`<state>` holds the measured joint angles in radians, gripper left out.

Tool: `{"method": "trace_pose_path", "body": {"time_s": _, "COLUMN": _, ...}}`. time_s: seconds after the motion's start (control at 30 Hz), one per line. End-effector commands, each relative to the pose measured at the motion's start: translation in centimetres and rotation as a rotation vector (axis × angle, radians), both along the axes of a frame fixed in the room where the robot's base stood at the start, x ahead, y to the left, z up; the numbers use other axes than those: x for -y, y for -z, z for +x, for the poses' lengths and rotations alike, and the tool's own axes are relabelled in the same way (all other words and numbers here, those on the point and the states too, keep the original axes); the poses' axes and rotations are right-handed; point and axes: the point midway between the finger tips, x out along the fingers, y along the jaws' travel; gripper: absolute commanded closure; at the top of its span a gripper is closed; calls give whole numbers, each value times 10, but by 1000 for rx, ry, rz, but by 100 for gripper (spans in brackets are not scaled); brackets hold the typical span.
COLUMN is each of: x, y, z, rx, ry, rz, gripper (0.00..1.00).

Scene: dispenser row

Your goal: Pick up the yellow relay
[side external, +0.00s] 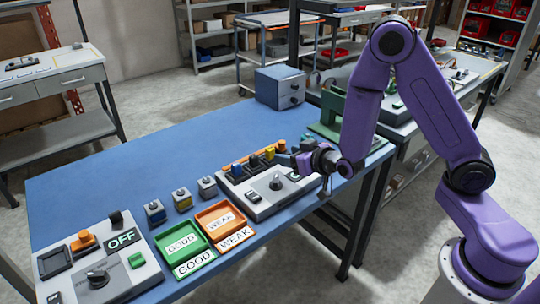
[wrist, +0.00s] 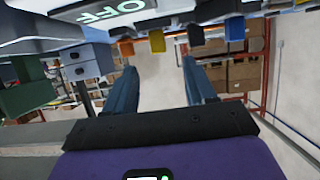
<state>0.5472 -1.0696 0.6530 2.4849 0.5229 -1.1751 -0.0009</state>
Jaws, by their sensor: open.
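The yellow relay (side external: 269,153) sits in a row at the back of the grey dispenser unit (side external: 255,208), between a dark relay and an orange one. In the wrist view the yellow relay (wrist: 157,40) appears beyond my fingertips, between them from side to side and a little above them in the picture. My gripper (side external: 287,160) is at the right end of the row in the side view, apart from the yellow relay as far as I can tell. In the wrist view my gripper (wrist: 160,67) has its two blue-grey fingers apart with nothing between them.
Blue (side external: 237,170), dark (side external: 253,160) and orange (side external: 281,146) relays flank the yellow one closely. A green tray (side external: 191,260) and orange tray (side external: 232,238) stand left of the unit. An OFF-marked box (side external: 85,280) is at front left. The table's back left is clear.

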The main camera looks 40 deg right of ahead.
Motion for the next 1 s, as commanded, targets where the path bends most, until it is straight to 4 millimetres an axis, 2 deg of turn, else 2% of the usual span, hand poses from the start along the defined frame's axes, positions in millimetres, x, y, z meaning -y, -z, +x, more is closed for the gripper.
{"method": "trace_pose_path", "body": {"time_s": 0.13, "x": 0, "y": 8, "z": 18, "rx": 0, "ry": 1, "rz": 0, "gripper": 45}}
{"method": "trace_pose_path", "body": {"time_s": 0.43, "x": 1, "y": 11, "z": 35, "rx": 1, "ry": 2, "rz": -1, "gripper": 45}}
{"method": "trace_pose_path", "body": {"time_s": 0.7, "x": 3, "y": 18, "z": 68, "rx": 0, "ry": 1, "rz": -1, "gripper": 45}}
{"method": "trace_pose_path", "body": {"time_s": 1.0, "x": 3, "y": 22, "z": 78, "rx": 0, "ry": 0, "rz": -1, "gripper": 45}}
